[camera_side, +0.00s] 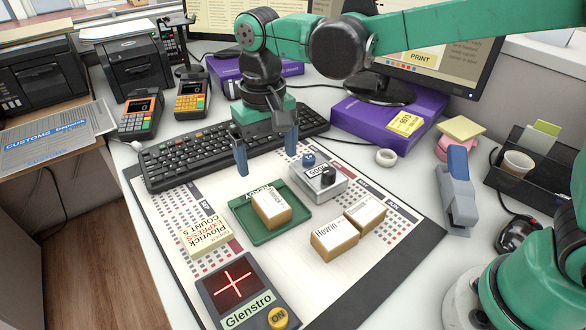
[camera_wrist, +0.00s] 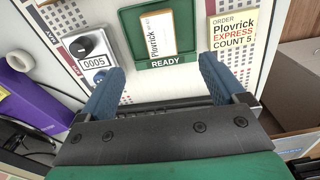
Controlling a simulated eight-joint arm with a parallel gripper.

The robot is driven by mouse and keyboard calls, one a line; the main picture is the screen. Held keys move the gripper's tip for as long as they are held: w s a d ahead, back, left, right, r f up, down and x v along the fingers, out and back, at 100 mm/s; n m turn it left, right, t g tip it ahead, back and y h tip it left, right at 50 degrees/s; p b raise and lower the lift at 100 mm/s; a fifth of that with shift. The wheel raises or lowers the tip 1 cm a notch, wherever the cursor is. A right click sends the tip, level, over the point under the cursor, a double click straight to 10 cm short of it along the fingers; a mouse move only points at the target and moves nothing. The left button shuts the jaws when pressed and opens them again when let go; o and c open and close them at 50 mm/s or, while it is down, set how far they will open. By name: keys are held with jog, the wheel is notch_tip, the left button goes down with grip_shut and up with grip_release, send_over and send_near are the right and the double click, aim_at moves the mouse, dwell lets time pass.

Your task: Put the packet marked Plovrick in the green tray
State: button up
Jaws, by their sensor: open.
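The green tray (camera_side: 250,232) lies on the desk mat, with its label READY readable in the wrist view. One small brown packet with a white label (camera_side: 272,208) lies in it; in the wrist view this packet (camera_wrist: 159,35) reads Plovrick. A packet marked Hovrin (camera_side: 334,241) and another packet (camera_side: 366,213), its name too small to read, lie side by side right of the tray. My gripper (camera_side: 266,157) is open and empty, above the mat behind the tray. Its two blue fingers (camera_wrist: 161,72) show apart in the wrist view, with nothing between them.
An order card (camera_side: 205,236) reads Plovrick, EXPRESS, COUNT 5. A grey counter (camera_side: 319,181) shows 0005 in the wrist view. A device marked Glenstro (camera_side: 240,290) shows a red cross. A keyboard (camera_side: 200,153) lies behind; a stapler (camera_side: 459,190) stands right.

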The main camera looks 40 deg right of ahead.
jog(key=s+d+r+t, duration=0.1)
jog(key=s+d+t, duration=0.6)
jog(key=d, duration=0.6)
jog(key=shift+s+d+r+n, duration=0.3)
jog(key=shift+s, duration=0.55)
